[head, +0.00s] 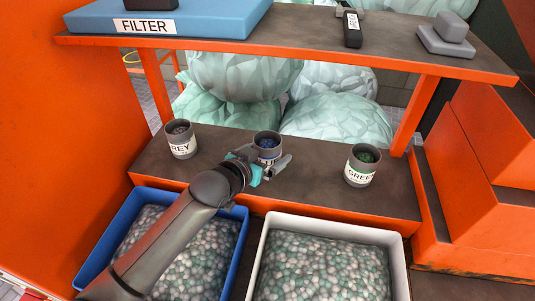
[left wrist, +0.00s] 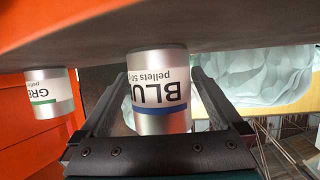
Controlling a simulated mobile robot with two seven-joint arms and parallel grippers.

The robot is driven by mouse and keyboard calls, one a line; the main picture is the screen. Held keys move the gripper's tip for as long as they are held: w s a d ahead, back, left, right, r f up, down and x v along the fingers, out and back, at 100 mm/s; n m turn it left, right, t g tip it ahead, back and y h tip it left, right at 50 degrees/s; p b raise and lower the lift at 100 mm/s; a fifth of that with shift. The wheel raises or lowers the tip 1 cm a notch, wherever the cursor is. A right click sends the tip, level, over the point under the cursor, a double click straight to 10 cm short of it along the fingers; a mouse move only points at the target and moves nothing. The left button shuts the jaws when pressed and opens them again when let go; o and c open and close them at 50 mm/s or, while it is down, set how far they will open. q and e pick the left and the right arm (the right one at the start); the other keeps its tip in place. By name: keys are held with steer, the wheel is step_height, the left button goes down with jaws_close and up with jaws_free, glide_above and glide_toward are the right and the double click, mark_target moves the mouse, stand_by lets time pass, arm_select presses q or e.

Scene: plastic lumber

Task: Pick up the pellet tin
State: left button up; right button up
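Three grey metal pellet tins stand upright on the dark lower shelf (head: 325,196). The grey-labelled tin (head: 181,140) is at left, the blue-labelled tin (head: 267,147) in the middle and the green-labelled tin (head: 362,166) at right. My left gripper (head: 262,165) is at the blue-labelled tin. In the left wrist view, which is upside down, the blue-labelled tin (left wrist: 158,88) is between the two open fingers of my left gripper (left wrist: 160,110), with small gaps on both sides. The green-labelled tin (left wrist: 50,98) is off to the left there. My right gripper is not in view.
A blue bin (head: 107,232) and a white bin (head: 403,262) full of pellets stand in front of the shelf. An upper shelf (head: 290,42) above holds a blue FILTER box (head: 200,18). Large pale green bags (head: 335,119) lie behind. Orange walls flank both sides.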

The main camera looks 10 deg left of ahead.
arm_select(q)
steer(key=c, duration=1.3)
